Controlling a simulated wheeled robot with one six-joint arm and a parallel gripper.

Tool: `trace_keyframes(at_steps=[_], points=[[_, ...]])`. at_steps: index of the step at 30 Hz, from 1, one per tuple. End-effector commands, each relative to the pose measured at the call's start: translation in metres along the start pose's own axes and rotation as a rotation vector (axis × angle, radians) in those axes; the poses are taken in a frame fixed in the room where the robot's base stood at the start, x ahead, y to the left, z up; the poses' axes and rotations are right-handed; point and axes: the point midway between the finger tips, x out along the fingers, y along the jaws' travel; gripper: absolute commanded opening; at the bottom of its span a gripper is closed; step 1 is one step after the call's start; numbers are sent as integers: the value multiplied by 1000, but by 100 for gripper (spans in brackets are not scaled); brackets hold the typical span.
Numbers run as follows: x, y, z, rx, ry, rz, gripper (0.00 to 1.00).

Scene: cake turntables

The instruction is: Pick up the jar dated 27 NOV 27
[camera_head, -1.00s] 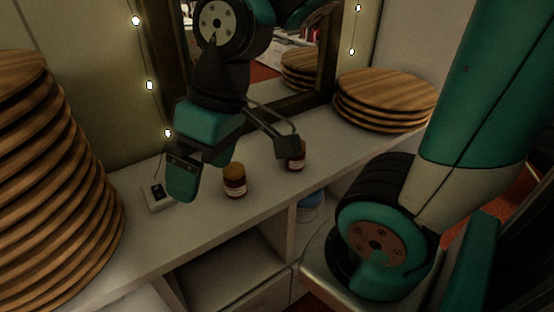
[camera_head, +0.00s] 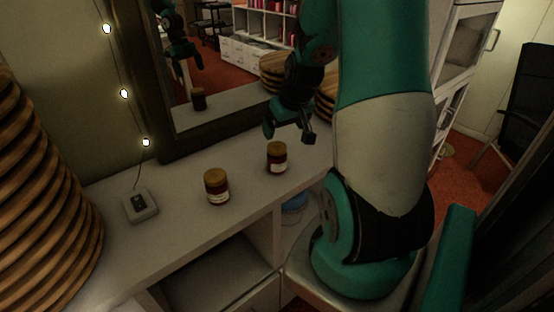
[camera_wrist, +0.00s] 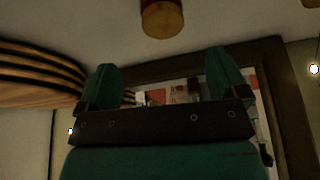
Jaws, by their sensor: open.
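Two small dark red jars with amber lids and pale labels stand upright on the white shelf top (camera_head: 165,240). The left jar (camera_head: 217,191) is nearer the front and the right jar (camera_head: 277,160) is farther along. The label print is too small to read, so I cannot tell which bears 27 NOV 27. My gripper (camera_head: 289,133) is open and empty, just above and behind the right jar. The wrist view is upside down; one jar (camera_wrist: 162,20) shows at its top, beyond the two spread fingers (camera_wrist: 163,78), not between them.
A tall stack of wooden boards (camera_head: 45,200) stands at the left. A small grey box (camera_head: 140,206) sits by the wall under string lights. A framed mirror (camera_head: 215,118) leans behind the jars. More wooden boards (camera_head: 326,105) are behind my arm. Open cubbies lie below.

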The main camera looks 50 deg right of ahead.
Motion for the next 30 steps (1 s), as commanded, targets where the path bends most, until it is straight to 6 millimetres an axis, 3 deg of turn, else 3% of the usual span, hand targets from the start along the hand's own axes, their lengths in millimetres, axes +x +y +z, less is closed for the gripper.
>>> trace_keyframes(at_steps=[4,13,21,30], points=[[30,-1,1,-1,-4,-3,92],[55,-2,2,0,-2,-2,92],[93,-4,6,0,-2,-2,92],[99,-4,6,0,1,-1,92]])
